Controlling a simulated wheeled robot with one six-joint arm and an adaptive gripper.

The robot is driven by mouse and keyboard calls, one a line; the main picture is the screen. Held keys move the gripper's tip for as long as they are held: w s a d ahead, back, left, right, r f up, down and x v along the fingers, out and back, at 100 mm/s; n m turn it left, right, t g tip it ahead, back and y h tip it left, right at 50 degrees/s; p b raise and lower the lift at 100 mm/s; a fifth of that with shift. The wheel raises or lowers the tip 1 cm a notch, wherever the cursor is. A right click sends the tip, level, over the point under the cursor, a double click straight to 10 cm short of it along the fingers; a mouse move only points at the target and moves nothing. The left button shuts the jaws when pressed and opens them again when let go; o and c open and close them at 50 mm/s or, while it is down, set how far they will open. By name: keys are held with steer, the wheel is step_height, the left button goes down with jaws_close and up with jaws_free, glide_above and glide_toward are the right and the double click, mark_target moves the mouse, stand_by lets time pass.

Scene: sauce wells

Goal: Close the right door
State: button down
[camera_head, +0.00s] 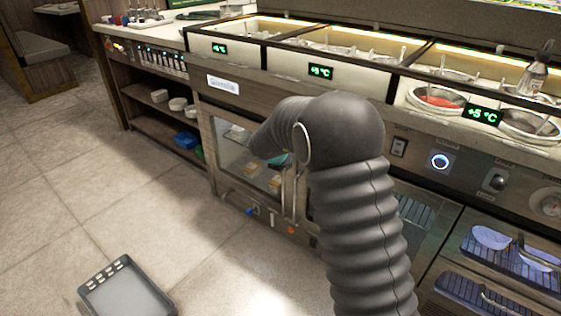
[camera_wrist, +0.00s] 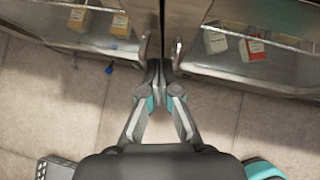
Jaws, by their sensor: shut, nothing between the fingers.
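The right door (camera_wrist: 285,65) shows in the wrist view as a framed glass panel with small boxes behind it. Its metal handle (camera_wrist: 177,50) is near its left edge. The left door (camera_wrist: 65,35) is beside it, with its handle (camera_wrist: 143,47) near the middle gap; it also shows in the head view (camera_head: 232,140). My gripper (camera_wrist: 160,68) is shut and empty, its tips close to the gap between the two handles. I cannot tell whether the tips touch either door. In the head view my arm hides most of the right door and the gripper.
Above the doors runs a counter with sauce wells (camera_head: 435,98) and temperature displays. Open shelves (camera_head: 160,125) stand to the left, lit drawers (camera_head: 500,262) to the right. A dark tray-like device (camera_head: 125,293) shows at lower left. The tiled floor (camera_head: 110,190) is clear on the left.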

steer(key=shift+w+d, duration=0.15)
steer(key=shift+w, duration=0.15)
steer(key=shift+s+a, duration=0.1)
steer(key=shift+a, duration=0.1)
